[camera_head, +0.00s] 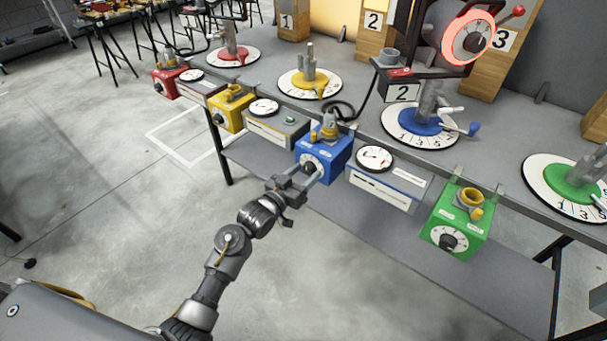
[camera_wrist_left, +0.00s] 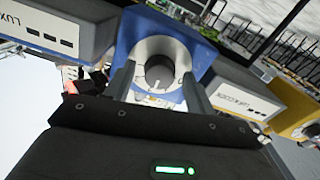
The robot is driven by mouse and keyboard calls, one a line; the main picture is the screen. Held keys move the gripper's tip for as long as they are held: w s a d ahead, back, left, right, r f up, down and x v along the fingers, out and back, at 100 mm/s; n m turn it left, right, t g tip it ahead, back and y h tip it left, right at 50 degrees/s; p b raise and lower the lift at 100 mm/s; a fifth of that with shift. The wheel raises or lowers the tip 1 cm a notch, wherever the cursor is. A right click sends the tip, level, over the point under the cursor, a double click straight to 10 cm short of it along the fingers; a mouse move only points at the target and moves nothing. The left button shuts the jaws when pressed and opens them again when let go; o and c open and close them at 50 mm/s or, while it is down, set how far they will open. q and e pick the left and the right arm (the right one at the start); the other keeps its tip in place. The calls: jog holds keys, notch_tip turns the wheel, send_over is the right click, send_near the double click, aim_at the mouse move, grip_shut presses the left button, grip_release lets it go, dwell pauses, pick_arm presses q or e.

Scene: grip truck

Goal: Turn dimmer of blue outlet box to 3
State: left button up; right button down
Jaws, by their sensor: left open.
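The blue outlet box (camera_head: 333,149) hangs at the front edge of the table. Its front carries a dimmer with a dark knob (camera_head: 308,167) on a pale dial. My left gripper (camera_head: 311,176) is in front of this face, open, its two fingers pointing at the dial. In the left wrist view the blue box (camera_wrist_left: 198,58) frames the round dimmer knob (camera_wrist_left: 160,72), with one finger on each side of it. I cannot tell whether the fingers touch the knob or how deep they reach. The dial's number marks are too small to read. My right gripper does not show.
A green box (camera_head: 466,215), a yellow box (camera_head: 227,103) and a red box (camera_head: 167,82) hang along the same edge. Meters, one beside the blue box (camera_head: 385,178), sit between them. Several numbered discs stand on the tabletop (camera_head: 345,60).

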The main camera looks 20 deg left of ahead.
pick_arm(q)
jog(key=c, duration=1)
